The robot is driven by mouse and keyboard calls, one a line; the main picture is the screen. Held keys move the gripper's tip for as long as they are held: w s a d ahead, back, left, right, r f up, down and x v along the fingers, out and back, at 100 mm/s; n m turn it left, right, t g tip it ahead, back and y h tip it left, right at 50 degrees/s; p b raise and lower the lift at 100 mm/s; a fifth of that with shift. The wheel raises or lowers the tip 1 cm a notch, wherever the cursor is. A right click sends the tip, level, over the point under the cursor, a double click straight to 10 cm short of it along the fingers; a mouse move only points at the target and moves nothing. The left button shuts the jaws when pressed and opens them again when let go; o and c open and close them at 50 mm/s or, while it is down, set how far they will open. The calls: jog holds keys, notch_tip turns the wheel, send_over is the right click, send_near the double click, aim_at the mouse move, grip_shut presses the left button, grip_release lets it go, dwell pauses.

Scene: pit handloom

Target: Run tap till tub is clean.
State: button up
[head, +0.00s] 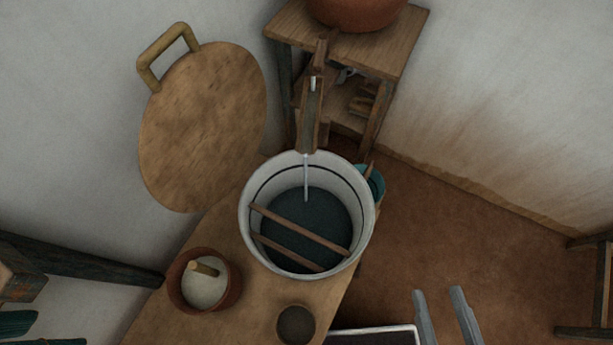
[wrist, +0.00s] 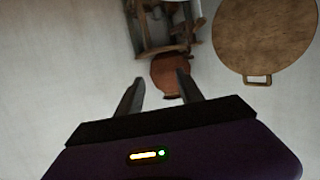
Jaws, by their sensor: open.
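The white tub (head: 258,180) stands on the wooden bench in the head view. It holds dark blue-green liquid (head: 320,212), and two wooden slats (head: 300,230) lie across it. A wooden tap (head: 311,115) stands behind the tub with its spout over the rim. A thin pale stream (head: 306,178) runs from it down into the liquid. My gripper (head: 438,291) is open and empty at the lower right, apart from the tub and tap. Its two fingers also show in the wrist view (wrist: 159,80), with nothing between them; neither tub nor tap is clear there.
A bowl of pale stuff (head: 205,290) and a small dark cup (head: 296,325) stand on the bench (head: 165,325). A round wooden lid (head: 205,125) leans on the wall. A shelf (head: 412,35) bears a clay pot (head: 355,12). A teal container (head: 376,184) is right of the tub.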

aim_at(318, 63)
jog(key=w+a+r+m+t+b, duration=0.1)
jog(key=w+a+r+m+t, duration=0.3)
jog(key=w, duration=0.8)
jog(key=w+a+t, duration=0.1)
jog(key=w+a, duration=0.5)
jog(key=w, duration=0.6)
jog(key=w+a+r+m+t+b, duration=0.1)
jog(key=w+a+r+m+t, duration=0.3)
jog(key=w, duration=0.9)
jog(key=w+f+g+h, duration=0.1)
jog(key=w+f+g, duration=0.1)
jog(key=f, duration=0.1)
jog(key=w+a+f+n+g+h, duration=0.1)
jog(key=w+f+g, duration=0.1)
jog(key=w+f, duration=0.1)
jog(key=w+a+f+n+g+h, duration=0.1)
jog(key=w+f+g, duration=0.1)
jog(key=f, duration=0.2)
jog(key=shift+w+a+f, duration=0.2)
jog(key=shift+w+f, duration=0.1)
jog(key=shift+n+h, duration=0.4)
jog(key=shift+n, duration=0.3)
jog(key=x, duration=0.7)
jog(key=shift+w+d+f+b, duration=0.1)
jog(key=shift+w+d+b, duration=0.15)
jog(key=shift+w+b, duration=0.1)
